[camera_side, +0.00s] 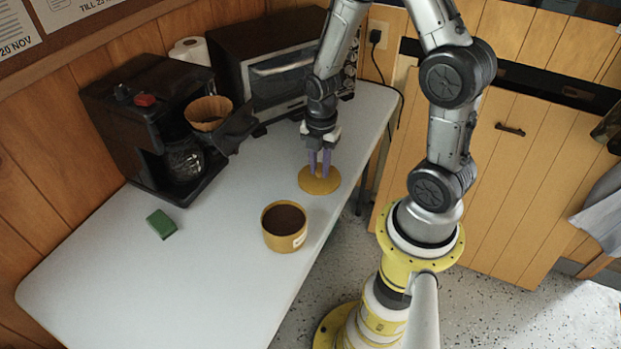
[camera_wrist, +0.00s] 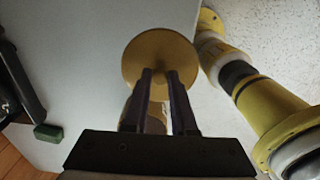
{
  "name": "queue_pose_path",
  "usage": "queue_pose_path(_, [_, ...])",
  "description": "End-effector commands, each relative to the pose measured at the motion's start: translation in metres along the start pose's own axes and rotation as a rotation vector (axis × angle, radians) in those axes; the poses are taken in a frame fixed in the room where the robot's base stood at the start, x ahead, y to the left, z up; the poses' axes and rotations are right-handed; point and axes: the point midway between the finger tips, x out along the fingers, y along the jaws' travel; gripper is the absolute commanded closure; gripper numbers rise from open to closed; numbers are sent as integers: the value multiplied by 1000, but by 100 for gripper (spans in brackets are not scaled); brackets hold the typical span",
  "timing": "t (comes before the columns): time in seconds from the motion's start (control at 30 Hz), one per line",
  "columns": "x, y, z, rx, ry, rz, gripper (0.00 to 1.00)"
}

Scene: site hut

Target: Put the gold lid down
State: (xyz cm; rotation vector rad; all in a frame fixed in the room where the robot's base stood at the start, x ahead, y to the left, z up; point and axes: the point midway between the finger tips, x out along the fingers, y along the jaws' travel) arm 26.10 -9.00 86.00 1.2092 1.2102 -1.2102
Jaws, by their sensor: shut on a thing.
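The gold lid (camera_side: 319,184) is a flat round disc near the right edge of the white table, behind the canister in the side view. My gripper (camera_side: 320,168) points down and is shut on the lid from above; its fingers hide the part they hold. The wrist view shows the lid (camera_wrist: 158,52) at the tips of the dark fingers (camera_wrist: 160,76). I cannot tell whether the lid touches the table or is slightly above it. A gold canister (camera_side: 286,239) stands open and upright, filled with brown grounds, apart from the lid.
A green sponge (camera_side: 161,224) lies on the white table (camera_side: 180,290) at the left. A black coffee maker (camera_side: 150,130) with an orange-brown filter basket (camera_side: 208,112) stands behind it. A toaster oven (camera_side: 275,75) is at the back. The table's front left is clear.

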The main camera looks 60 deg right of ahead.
Motion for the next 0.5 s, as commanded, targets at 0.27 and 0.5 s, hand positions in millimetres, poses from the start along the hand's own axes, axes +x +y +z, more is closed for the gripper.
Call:
queue_pose_path(0.27, [28,23,8,0,0,0,100])
queue_pose_path(0.5, [52,28,10,0,2,-5,100])
